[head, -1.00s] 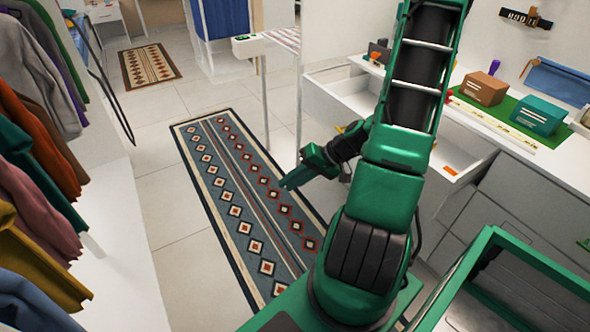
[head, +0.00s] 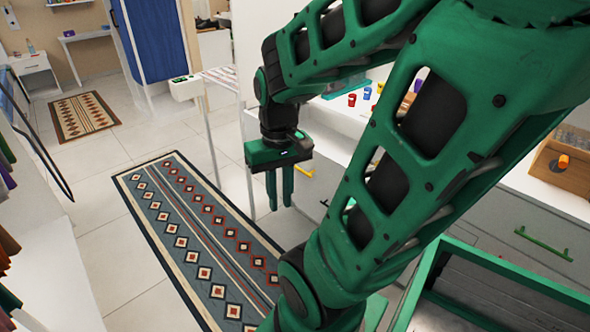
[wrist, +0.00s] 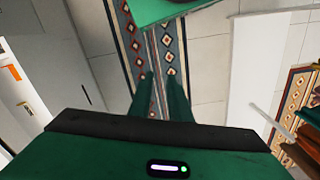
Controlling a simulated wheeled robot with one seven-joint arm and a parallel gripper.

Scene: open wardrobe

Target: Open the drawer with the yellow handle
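The yellow handle (head: 304,168) shows in the head view as a small bar on the pale drawer front, just right of my gripper's body. Most of that drawer's front is hidden by my arm, and I cannot tell if it stands open. My gripper (head: 280,207) points down in front of the cabinet, apart from the handle, its two fingers parallel with a narrow empty gap. In the wrist view my gripper (wrist: 160,80) has the rug showing between its fingers. An orange-yellow piece (wrist: 14,72) shows on a pale surface at the left edge; I cannot tell if it is the handle.
A green handle (head: 543,244) is on a lower-right drawer front. Small red, blue and yellow cups (head: 366,93) stand on the counter. A brown box (head: 562,175) is at right. A patterned rug (head: 190,235) lies on clear floor. Clothes hang at the left edge.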

